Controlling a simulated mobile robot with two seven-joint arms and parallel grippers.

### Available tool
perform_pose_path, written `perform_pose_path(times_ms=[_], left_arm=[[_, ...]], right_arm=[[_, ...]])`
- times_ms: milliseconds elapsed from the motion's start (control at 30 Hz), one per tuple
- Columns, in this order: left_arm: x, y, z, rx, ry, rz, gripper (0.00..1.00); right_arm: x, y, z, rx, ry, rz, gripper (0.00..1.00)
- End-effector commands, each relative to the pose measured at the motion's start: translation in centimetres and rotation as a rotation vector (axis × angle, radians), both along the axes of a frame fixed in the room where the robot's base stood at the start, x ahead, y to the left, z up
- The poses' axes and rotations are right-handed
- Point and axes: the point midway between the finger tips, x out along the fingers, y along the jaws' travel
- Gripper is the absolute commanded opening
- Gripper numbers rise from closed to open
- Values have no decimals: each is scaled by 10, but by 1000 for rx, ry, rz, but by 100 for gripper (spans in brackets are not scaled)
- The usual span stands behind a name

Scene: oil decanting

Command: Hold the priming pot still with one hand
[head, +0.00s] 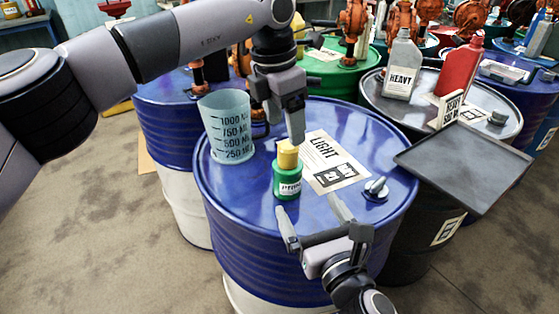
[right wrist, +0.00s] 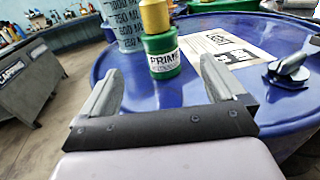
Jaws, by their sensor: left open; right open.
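The priming pot (head: 287,183) is a small green bottle with a yellow cap and a white label. It stands upright on the blue drum (head: 240,200) marked LIGHT. My left gripper (head: 293,125) is open just above and behind the pot's cap; whether a finger touches the cap I cannot tell. My right gripper (head: 312,215) is open and empty in front of the pot, at the drum's near edge. In the right wrist view the pot (right wrist: 162,55) shows beyond and between the open fingers (right wrist: 160,85), clear of them.
A clear measuring jug (head: 228,128) stands on the drum left of the pot. A tap-like fitting (head: 376,188) sits on the right of the lid. A dark tray (head: 465,165) juts out at the right. Grey and red bottles (head: 402,68) stand on the drum behind.

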Motion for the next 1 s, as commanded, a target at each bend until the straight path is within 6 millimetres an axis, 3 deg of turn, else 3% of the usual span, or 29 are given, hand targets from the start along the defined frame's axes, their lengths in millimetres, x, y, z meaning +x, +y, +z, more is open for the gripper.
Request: perform_pose_path(times_ms=[267,700,1000], left_arm=[[0,0,1,4,-2,1,73],[0,0,1,2,-1,0,73],[0,0,1,2,-1,0,73]], right_arm=[[13,5,1,-3,-4,-1,97],[78,29,1,0,-2,-1,97],[107,40,0,-2,-2,-1,97]])
